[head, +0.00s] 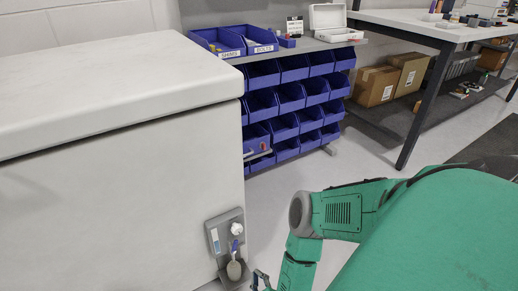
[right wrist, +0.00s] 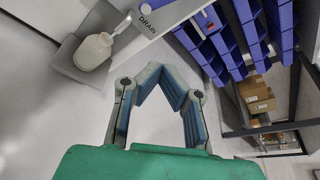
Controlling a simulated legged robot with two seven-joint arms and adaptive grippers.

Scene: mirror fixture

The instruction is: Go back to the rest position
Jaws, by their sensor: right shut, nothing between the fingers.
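My right arm is green and comes in from the lower right of the head view. Its gripper (head: 262,279) is only partly in view at the bottom edge, just right of a grey fixture (head: 214,236) on the white cabinet's side. The right wrist view shows the gripper (right wrist: 161,75) from behind, with its blue-padded fingers meeting at the tips and nothing between them. The bottle also shows in the right wrist view (right wrist: 93,52), apart from the fingers. My left gripper is not in view.
The white cabinet (head: 120,90) fills the left. Behind it stands a rack of blue bins (head: 290,97). A table (head: 420,24) with cardboard boxes (head: 376,86) beneath is at the back right. Pale floor (head: 272,215) is clear between cabinet and arm.

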